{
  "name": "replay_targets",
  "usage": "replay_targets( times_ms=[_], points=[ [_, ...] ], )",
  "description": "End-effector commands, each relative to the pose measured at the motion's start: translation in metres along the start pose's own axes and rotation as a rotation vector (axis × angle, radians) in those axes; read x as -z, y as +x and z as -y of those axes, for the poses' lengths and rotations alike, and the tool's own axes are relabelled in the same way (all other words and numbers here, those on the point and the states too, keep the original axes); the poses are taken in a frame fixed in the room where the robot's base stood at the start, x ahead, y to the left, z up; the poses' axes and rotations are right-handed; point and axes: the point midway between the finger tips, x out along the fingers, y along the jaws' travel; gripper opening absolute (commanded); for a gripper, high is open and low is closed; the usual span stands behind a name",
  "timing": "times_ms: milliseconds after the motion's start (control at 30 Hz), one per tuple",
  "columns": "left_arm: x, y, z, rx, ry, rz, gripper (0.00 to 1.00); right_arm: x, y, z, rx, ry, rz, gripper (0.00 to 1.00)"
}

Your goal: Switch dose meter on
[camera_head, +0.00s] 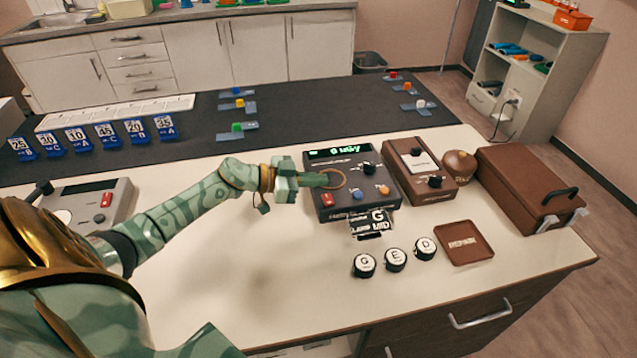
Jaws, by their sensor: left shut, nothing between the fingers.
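The dose meter appears to be the dark box (385,204) with green lit characters on its display (338,153); the text is too small to read surely. Its face has a red switch (327,201), a black knob (369,168), a blue knob (357,193) and an orange knob (384,191). My left gripper (325,180) is shut and empty, reaching from the left over the box's left part, above the red switch. A thin brownish ring shows at its fingertips. I cannot tell whether the fingers touch the box. My right gripper is not in view.
A brown box with a white panel (421,163), a round brown pot (459,166) and a brown case (525,175) stand to the right. Three lettered round pieces (395,261) and a brown tray (464,243) lie in front. A grey control box (95,204) is left.

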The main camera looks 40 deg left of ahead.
Motion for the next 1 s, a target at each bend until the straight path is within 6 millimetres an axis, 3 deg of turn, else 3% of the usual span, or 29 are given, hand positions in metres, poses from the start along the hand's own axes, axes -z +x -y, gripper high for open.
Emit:
replay_targets(
  times_ms=[33, 200, 400, 600, 1000],
  points=[
    [0.007, -0.015, 0.002, 0.002, 0.002, 0.003, 0.0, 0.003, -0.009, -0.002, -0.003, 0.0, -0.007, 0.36],
    [0.002, -0.054, 0.003, 0.0, 0.001, 0.004, 0.0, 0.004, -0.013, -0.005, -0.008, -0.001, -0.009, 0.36],
    [0.001, -0.087, 0.005, 0.0, 0.0, 0.002, 0.0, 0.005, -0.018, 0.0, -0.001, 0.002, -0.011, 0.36],
    [0.001, -0.1, 0.005, 0.0, 0.0, 0.0, 0.0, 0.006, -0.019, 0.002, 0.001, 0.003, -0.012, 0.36],
    [0.001, -0.101, 0.005, 0.0, 0.001, -0.001, 0.0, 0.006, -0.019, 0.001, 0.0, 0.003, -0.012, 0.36]
  ],
)
